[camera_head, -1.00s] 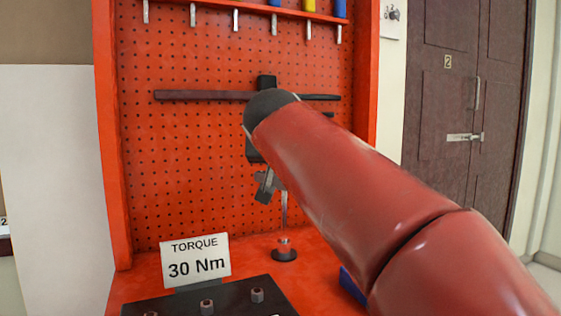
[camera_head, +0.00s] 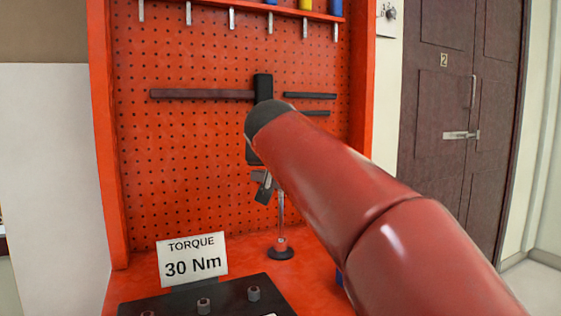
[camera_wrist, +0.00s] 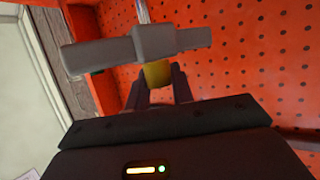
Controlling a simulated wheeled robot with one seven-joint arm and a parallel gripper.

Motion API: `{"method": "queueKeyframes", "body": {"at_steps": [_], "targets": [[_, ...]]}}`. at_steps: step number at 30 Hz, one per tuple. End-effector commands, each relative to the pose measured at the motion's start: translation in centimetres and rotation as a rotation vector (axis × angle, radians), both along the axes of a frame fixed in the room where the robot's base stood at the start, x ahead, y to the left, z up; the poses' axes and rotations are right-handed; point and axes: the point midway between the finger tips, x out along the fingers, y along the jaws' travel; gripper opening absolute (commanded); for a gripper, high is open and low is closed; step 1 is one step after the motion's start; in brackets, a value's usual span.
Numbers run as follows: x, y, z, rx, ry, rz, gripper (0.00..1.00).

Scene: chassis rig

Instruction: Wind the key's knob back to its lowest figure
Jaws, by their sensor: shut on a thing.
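The key stands upright on the bench, its thin metal shaft (camera_head: 281,218) rising from a round dark foot (camera_head: 281,253). In the wrist view its grey crossbar (camera_wrist: 150,45) and a yellow knob (camera_wrist: 157,74) show. My gripper (camera_wrist: 160,82) is shut on the yellow knob, one dark finger on each side. In the head view my red arm hides most of the gripper and the key's upper end. No figure on the knob can be read. A white card (camera_head: 192,260) reads "TORQUE 30 Nm".
A dark plate (camera_head: 225,298) with several bolts lies at the bench front. The red pegboard (camera_head: 190,170) stands close behind, with a dark bar (camera_head: 200,94) on it and several screwdrivers hanging at the top. A blue thing, partly hidden, lies right of the foot.

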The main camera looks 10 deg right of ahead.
Motion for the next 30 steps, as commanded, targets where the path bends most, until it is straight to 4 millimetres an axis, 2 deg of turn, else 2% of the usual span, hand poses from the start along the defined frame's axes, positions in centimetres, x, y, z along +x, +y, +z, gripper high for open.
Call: {"method": "queueKeyframes", "body": {"at_steps": [8,24,30], "targets": [[-0.04,-0.06,0.15,0.002,0.0,0.052,0.01],[-0.02,-0.04,0.07,0.003,-0.002,0.38,0.01],[-0.03,0.0,0.02,0.0,-0.001,0.4,0.01]]}}
